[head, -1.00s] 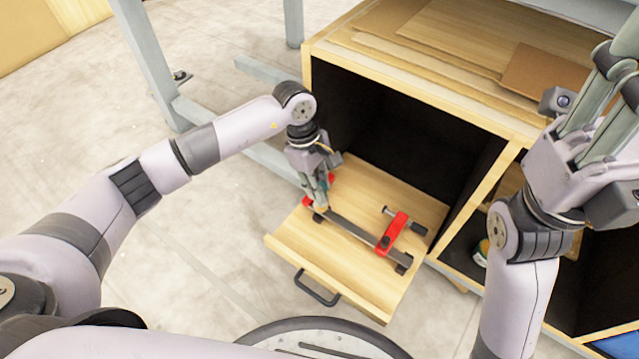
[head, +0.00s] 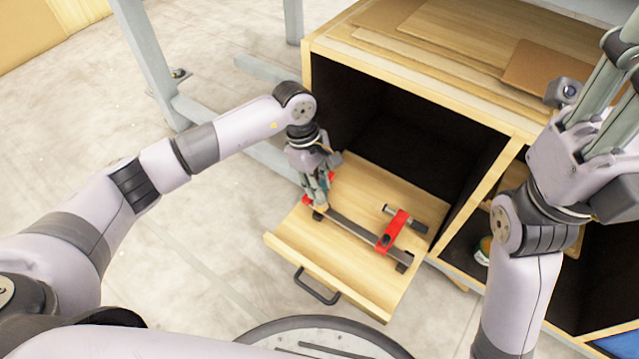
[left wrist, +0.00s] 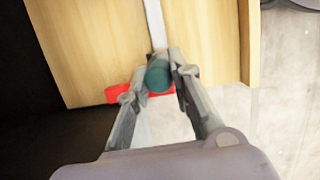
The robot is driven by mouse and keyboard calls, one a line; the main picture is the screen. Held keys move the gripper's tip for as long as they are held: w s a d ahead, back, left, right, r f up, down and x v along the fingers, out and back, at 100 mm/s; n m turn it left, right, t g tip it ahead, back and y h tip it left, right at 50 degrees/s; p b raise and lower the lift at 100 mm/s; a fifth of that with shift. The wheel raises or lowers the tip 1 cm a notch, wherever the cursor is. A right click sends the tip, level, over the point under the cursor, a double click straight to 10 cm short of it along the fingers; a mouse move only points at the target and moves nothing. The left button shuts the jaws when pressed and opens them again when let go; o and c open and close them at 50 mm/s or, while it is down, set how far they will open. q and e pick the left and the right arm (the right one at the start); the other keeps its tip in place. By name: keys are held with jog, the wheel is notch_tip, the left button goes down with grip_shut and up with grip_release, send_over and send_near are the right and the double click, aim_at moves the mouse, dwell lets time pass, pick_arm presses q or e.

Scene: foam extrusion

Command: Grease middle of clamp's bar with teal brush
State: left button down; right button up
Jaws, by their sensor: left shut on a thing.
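The clamp lies on the pulled-out wooden drawer, with a long dark bar (head: 350,228), a red jaw (head: 394,231) with a screw near its right end, and red parts at its left end. My left gripper (head: 318,201) points down over the bar's left end. In the left wrist view its fingers (left wrist: 168,75) are shut on the teal brush (left wrist: 158,74), seen end-on. The bar (left wrist: 155,22) runs away beyond it, and red (left wrist: 120,93) shows beneath. The brush tip is hidden, so contact with the bar cannot be told. My right gripper (head: 612,95) is raised at right, its fingertips unclear.
The drawer (head: 290,255) has a raised front edge and black handle (head: 316,287). The wooden cabinet (head: 450,100) stands behind, with boards on top and a dark open compartment. A small can (head: 485,250) sits in the right compartment. Grey metal legs (head: 150,60) stand at left.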

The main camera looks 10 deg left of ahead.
pick_arm(q)
jog(key=shift+f, duration=0.25)
